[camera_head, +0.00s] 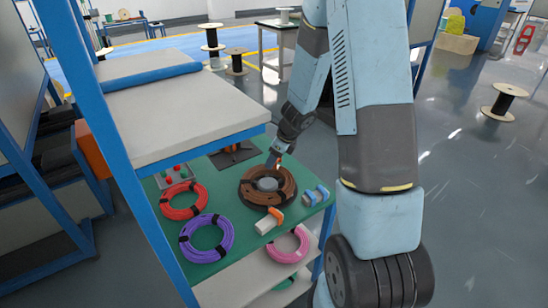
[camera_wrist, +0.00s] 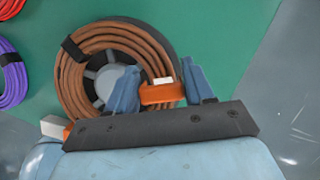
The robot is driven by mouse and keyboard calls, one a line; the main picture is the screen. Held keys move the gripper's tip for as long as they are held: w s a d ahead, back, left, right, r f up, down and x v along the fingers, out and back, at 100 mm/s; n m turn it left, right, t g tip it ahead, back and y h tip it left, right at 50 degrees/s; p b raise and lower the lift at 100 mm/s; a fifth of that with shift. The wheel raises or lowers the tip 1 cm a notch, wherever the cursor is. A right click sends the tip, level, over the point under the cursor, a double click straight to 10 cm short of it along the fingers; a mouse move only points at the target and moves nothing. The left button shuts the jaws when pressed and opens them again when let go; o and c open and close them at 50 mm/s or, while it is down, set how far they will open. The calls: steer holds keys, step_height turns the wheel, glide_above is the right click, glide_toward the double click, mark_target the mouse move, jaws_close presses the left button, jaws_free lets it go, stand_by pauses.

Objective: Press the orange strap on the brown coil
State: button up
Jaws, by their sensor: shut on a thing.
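The brown coil (camera_head: 285,196) lies flat on the green tabletop around a grey hub (camera_head: 267,184). It also fills the upper left of the wrist view (camera_wrist: 80,85), with dark bands around it. My gripper (camera_head: 277,160) is at the coil's far edge. A small white part shows at the strap's upper edge. The strap overlaps the coil's rim in that view; I cannot tell whether it touches the coil.
A red coil (camera_head: 183,212) and a purple coil (camera_head: 188,246) lie left of the brown one. An orange-and-white tool (camera_head: 268,221) and a blue item (camera_head: 316,194) lie near it. A pink coil (camera_head: 288,256) is on the lower shelf. A grey upper shelf (camera_head: 180,115) stands at the left.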

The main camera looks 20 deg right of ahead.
steer(key=shift+f, duration=0.8)
stand_by(0.5)
steer(key=o, duration=0.9)
steer(key=shift+r, duration=3.95)
